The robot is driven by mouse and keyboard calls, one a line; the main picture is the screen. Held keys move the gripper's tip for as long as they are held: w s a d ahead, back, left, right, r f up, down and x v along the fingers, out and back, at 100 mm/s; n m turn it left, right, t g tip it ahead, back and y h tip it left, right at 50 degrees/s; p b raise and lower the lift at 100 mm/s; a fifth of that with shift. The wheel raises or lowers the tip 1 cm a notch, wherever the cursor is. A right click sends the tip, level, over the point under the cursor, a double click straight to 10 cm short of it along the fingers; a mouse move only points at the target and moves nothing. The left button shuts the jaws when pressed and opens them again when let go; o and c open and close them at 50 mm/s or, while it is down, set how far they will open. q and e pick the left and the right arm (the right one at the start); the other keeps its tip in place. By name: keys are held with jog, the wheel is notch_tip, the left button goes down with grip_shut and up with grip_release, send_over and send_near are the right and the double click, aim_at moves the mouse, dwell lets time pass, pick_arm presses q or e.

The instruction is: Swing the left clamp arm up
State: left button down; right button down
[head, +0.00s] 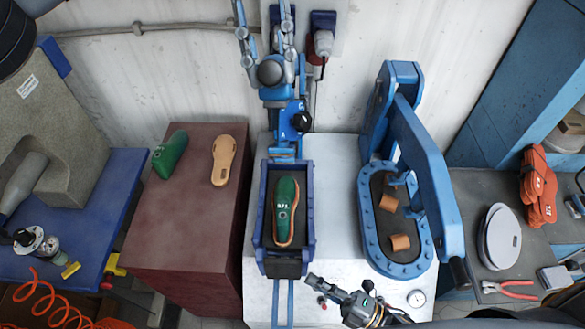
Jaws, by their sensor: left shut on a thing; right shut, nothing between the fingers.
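On the left, a blue station (90,225) has two small yellow pieces at its front. I take the left yellow piece (71,270) as part of the left clamp arm. My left gripper (57,260) is low at the left, shut at this yellow piece. Its fingers are small and partly hidden, so the exact grip and the arm's angle are hard to see. A second yellow piece (115,264) is to the right, apart from the gripper. My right gripper (318,285) is shut and empty at the bottom middle, near the front of the white table.
A red-brown block (190,255) carries a green last (170,155) and a tan sole (223,160). A blue box (258,210) holds a green last with a sole (286,210). A blue press (425,165) stands at the right. An orange coiled hose (45,300) lies below my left gripper.

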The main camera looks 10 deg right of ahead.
jog(key=w+d+r+n+t+y, duration=0.1)
jog(key=w+r+n+t+y, duration=0.1)
jog(key=w+r+n, duration=0.4)
jog(key=w+d+r+n+t+y, duration=0.1)
jog(key=w+d+r+n+t, duration=0.2)
jog(key=r, duration=0.5)
jog(key=w+a+r+n+g, duration=0.1)
jog(key=w+a+r, duration=0.6)
jog(key=r, duration=0.2)
jog(key=shift+w, duration=0.3)
pick_arm(q)
jog(key=shift+d+f, duration=0.1)
jog(key=shift+f, duration=0.05)
jog(key=c, duration=1.2)
grip_release()
jog(key=shift+o, duration=0.4)
jog(key=shift+w, duration=0.15)
pick_arm(e)
jog(key=shift+w+d+r, duration=0.1)
jog(key=shift+w+r, duration=0.15)
jog(key=shift+r, duration=0.3)
jog(key=shift+w+d+r, duration=0.1)
jog(key=shift+w+r, duration=0.15)
jog(key=shift+r, duration=0.3)
